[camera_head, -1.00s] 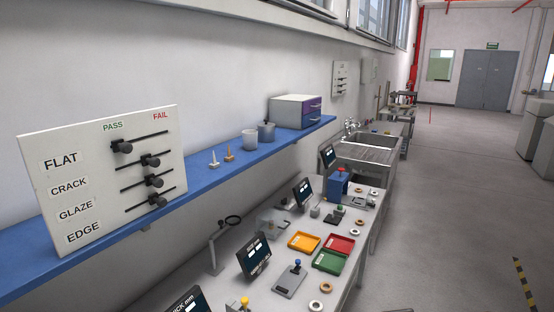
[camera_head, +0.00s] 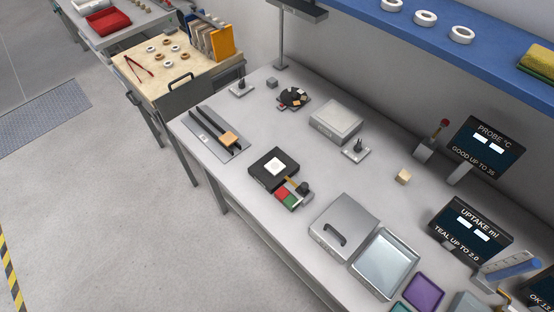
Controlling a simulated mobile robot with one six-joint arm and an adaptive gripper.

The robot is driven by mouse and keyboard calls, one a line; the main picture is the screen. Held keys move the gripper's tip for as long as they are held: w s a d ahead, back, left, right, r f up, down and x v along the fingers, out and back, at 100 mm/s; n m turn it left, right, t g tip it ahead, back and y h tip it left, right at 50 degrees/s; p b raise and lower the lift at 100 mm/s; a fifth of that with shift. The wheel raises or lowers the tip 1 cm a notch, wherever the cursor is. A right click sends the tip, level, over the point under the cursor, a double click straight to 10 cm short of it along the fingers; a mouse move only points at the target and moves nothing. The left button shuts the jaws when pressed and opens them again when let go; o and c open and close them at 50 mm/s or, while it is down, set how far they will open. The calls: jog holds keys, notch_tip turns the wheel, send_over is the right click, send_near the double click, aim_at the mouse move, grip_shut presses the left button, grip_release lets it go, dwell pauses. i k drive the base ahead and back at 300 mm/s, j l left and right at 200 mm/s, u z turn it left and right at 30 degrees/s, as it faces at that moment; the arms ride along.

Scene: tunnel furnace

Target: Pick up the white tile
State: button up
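A small white square tile (camera_head: 275,166) lies on top of a black block-like device (camera_head: 260,174) on the grey workbench, near its front edge. Red and green pads (camera_head: 287,197) and a small dark knob (camera_head: 303,188) sit just right of and below the black device. My gripper is not in view, so its state and its distance from the tile do not show.
A grey lidded box (camera_head: 344,228) and a clear-topped tray (camera_head: 384,263) stand to the right. Dark tongs-like bars (camera_head: 210,129) lie to the left. A blue shelf (camera_head: 440,45) overhangs the back. Open floor (camera_head: 110,220) lies in front of the bench.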

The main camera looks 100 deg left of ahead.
aim_at(275, 166)
jog(key=u, duration=3.3)
jog(key=i+j, duration=0.45)
jog(key=i+j+u, duration=0.1)
jog(key=i+j, duration=0.3)
jog(key=i, duration=0.2)
